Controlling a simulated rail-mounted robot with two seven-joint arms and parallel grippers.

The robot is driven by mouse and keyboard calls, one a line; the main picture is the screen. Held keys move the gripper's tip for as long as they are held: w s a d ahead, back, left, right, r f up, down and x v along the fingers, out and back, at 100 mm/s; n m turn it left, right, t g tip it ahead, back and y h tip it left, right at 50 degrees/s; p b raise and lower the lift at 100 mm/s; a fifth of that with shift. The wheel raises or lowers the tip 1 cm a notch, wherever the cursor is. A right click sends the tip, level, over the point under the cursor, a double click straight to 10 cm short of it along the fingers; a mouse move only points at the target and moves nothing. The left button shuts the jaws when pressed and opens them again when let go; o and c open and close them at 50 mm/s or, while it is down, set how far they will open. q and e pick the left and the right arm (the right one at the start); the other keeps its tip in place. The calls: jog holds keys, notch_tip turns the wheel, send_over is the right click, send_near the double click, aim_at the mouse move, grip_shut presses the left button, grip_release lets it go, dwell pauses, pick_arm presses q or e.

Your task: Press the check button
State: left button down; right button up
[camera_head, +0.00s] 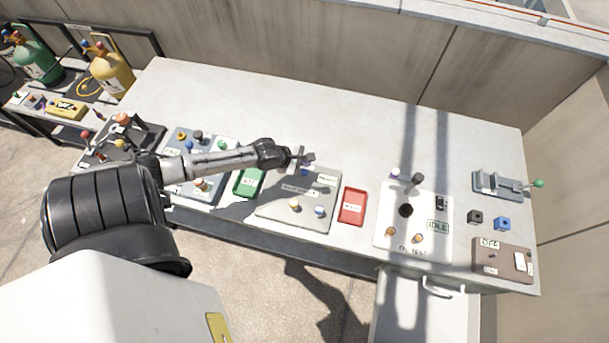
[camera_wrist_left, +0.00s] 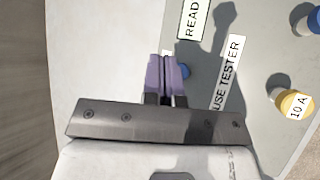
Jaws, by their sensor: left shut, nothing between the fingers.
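A grey fuse tester panel (camera_head: 272,205) lies on the bench with a label reading "USE TESTER" (camera_wrist_left: 226,75) and another reading "READ" (camera_wrist_left: 192,18), cut off by the frame. A small blue button (camera_wrist_left: 185,71) sits on this panel, partly hidden behind my fingers. No label reading "check" is legible. My left gripper (camera_head: 304,158) is over the panel's far edge, its purple fingertips (camera_wrist_left: 167,72) shut and empty beside the blue button in the picture. I cannot tell whether they touch it. My right gripper is not in view.
A yellow "10 A" piece (camera_wrist_left: 293,104) stands on the panel. A green tray (camera_head: 249,182) and a red tray (camera_head: 352,206) flank the panel. A white "IDLE" panel (camera_head: 413,220) with upright knobs is further right. The bench's back (camera_head: 260,100) is clear.

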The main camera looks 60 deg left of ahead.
aim_at(304, 173)
pick_arm(q)
notch_tip(304, 173, down, 2)
jog(key=shift+f+b, duration=0.2)
jog(key=shift+b, duration=0.5)
jog(key=shift+f, duration=0.85)
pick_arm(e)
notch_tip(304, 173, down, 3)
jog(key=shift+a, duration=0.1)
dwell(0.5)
pick_arm(q)
jog(key=shift+f, duration=0.3)
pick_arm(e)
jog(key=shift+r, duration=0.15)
pick_arm(q)
jog(key=shift+f, duration=0.1)
